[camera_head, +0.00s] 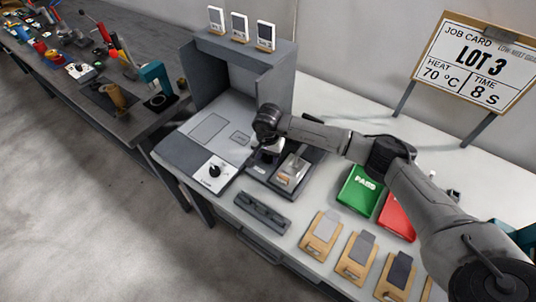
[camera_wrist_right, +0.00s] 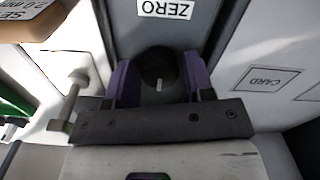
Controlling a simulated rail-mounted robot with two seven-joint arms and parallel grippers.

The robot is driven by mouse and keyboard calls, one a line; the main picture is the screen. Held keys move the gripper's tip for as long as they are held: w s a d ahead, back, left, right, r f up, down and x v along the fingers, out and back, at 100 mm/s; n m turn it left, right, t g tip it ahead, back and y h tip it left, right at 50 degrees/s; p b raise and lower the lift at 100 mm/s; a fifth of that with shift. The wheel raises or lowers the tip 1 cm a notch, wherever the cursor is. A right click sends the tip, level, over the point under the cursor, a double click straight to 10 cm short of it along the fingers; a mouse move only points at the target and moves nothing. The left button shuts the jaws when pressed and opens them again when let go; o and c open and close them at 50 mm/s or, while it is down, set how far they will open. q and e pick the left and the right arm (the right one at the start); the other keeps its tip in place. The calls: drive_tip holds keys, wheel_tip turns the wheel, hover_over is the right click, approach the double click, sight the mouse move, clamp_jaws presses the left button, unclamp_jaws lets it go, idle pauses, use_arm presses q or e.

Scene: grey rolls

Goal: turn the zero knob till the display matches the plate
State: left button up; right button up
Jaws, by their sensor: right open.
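The zero knob (camera_wrist_right: 158,66) is a dark round knob with a pale pointer mark, below a white ZERO label (camera_wrist_right: 166,8) in the right wrist view. My right gripper (camera_wrist_right: 160,80) is open, with one finger on each side of the knob; I cannot tell whether they touch it. In the head view my right gripper (camera_head: 268,150) is over the dark unit, and the knob is hidden there. A tan-edged plate reading SET 2.0 mm (camera_wrist_right: 28,12) shows in part at the wrist view's top left. The zero knob's display is not readable in either view. My left gripper is not in view.
A grey cabinet (camera_head: 268,75) with small white devices on top stands behind. Another black knob (camera_head: 214,171) is on a white panel at left. A green PASS tray (camera_head: 360,190), a red tray (camera_head: 396,217) and sample boards (camera_head: 322,232) lie right. A job card (camera_head: 478,62) stands behind.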

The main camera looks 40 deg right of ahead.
drive_tip(key=c, duration=0.7)
drive_tip(key=shift+o, duration=0.2)
